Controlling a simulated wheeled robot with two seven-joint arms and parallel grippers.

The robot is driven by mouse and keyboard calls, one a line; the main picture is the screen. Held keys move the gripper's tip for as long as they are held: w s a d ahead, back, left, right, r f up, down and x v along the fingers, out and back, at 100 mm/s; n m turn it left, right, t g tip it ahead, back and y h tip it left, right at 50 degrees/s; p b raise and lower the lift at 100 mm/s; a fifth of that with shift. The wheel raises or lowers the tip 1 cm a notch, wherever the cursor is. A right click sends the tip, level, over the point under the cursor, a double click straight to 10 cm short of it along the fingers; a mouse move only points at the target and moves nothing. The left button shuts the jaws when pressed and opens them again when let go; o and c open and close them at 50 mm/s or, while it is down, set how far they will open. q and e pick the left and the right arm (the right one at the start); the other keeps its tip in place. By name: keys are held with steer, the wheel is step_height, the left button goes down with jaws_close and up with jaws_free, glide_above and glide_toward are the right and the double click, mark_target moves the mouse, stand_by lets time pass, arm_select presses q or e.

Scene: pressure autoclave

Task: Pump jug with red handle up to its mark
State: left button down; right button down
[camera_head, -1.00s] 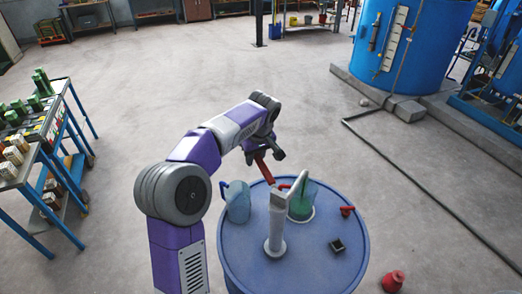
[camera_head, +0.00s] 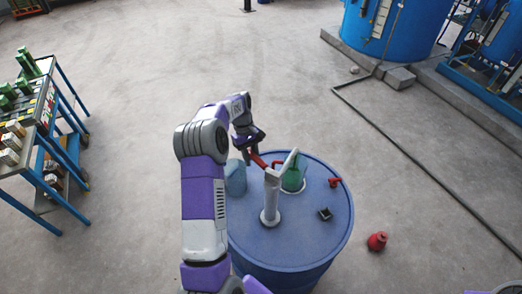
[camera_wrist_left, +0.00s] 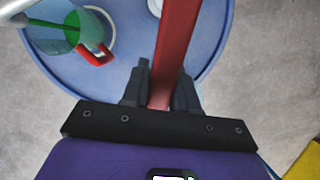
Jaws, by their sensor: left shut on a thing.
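The jug with the red handle (camera_head: 293,180) stands on a blue drum and holds green liquid. It also shows in the left wrist view (camera_wrist_left: 72,28), its red handle (camera_wrist_left: 97,55) towards my gripper. I cannot make out its mark. The white pump (camera_head: 271,198) stands beside it, with its spout (camera_head: 291,160) reaching over the jug. My left gripper (camera_head: 250,147) is shut on the pump's red lever (camera_head: 259,160), beyond the pump. The lever runs up between the fingers in the left wrist view (camera_wrist_left: 176,50). My right gripper is out of view.
A blue jug (camera_head: 236,179) stands on the left of the drum top (camera_head: 310,226). A red fitting (camera_head: 334,182) and a small dark box (camera_head: 325,214) are on its right. A red object (camera_head: 377,241) lies on the floor. A blue cart (camera_head: 62,135) stands left.

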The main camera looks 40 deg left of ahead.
arm_select(q)
steer(key=shift+f, duration=0.25)
steer(key=c, duration=1)
jaws_free()
steer(key=shift+o, duration=0.2)
steer(key=shift+r, duration=0.1)
steer(key=shift+v, duration=3.75)
